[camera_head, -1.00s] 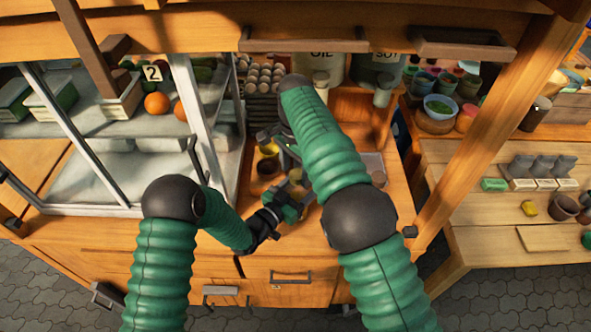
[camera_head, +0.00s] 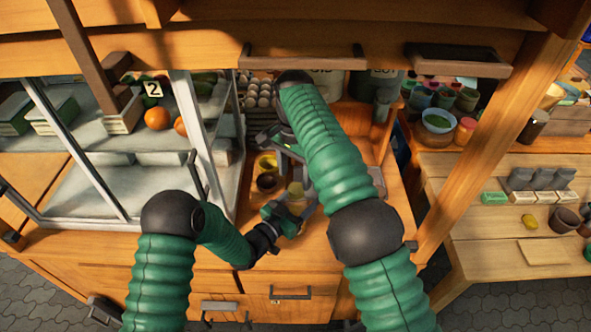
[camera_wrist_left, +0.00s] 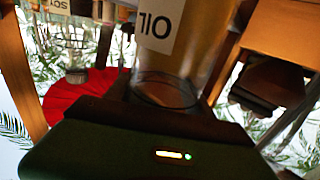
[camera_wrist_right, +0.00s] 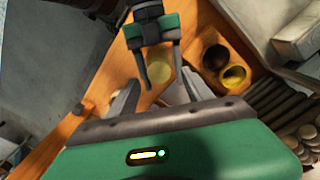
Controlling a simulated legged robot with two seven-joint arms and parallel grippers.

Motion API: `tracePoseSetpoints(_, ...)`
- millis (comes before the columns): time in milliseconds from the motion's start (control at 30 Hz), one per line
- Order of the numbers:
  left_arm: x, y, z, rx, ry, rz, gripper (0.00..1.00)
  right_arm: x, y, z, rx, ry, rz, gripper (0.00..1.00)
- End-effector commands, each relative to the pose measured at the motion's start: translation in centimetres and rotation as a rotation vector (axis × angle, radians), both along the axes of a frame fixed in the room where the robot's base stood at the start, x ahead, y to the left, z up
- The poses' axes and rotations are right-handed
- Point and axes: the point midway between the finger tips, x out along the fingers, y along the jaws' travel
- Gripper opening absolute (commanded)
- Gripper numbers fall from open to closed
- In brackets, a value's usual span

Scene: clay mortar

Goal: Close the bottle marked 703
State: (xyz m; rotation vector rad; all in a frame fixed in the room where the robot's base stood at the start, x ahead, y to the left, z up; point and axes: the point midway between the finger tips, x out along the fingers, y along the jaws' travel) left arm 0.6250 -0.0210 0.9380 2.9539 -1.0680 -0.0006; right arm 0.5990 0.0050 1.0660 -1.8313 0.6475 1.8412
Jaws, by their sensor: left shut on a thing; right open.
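My left gripper (camera_head: 282,214) is shut on a small pale-yellow bottle (camera_head: 296,192) over the counter. In the right wrist view the bottle (camera_wrist_right: 160,72) shows from above, between the left gripper's fingers (camera_wrist_right: 158,68). The left wrist view shows a clear vessel (camera_wrist_left: 172,62) with yellow content and a label that looks like OIL; I cannot tell whether it is the held bottle. My right gripper (camera_wrist_right: 160,95) is open and empty, above and behind the held bottle. No cap can be made out, and 703 is not readable.
A yellow cup (camera_wrist_right: 234,77) and a dark cup (camera_wrist_right: 215,57) stand in a wooden holder close by. A glass case (camera_head: 120,180) is on the left. A side table (camera_head: 520,220) is on the right.

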Motion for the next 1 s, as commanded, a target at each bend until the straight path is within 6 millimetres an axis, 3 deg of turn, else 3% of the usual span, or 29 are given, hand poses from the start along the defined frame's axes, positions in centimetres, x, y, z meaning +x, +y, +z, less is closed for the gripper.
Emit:
tracePoseSetpoints(300,0.0,0.1,0.0,0.001,0.001,0.001,0.0,-0.1,0.1,1.9,0.009,0.009,0.954,0.59)
tracePoseSetpoints(500,0.0,0.0,0.0,0.001,0.001,0.001,0.0,0.0,-0.2,3.1,0.011,0.002,1.371,0.59)
tracePoseSetpoints(633,0.0,0.0,0.0,0.001,0.001,0.001,0.0,0.1,-0.3,3.4,0.01,0.001,1.456,0.59)
tracePoseSetpoints(1000,0.0,0.0,0.0,0.001,0.001,0.001,0.0,0.1,-0.3,2.9,0.01,0.002,1.458,0.59)
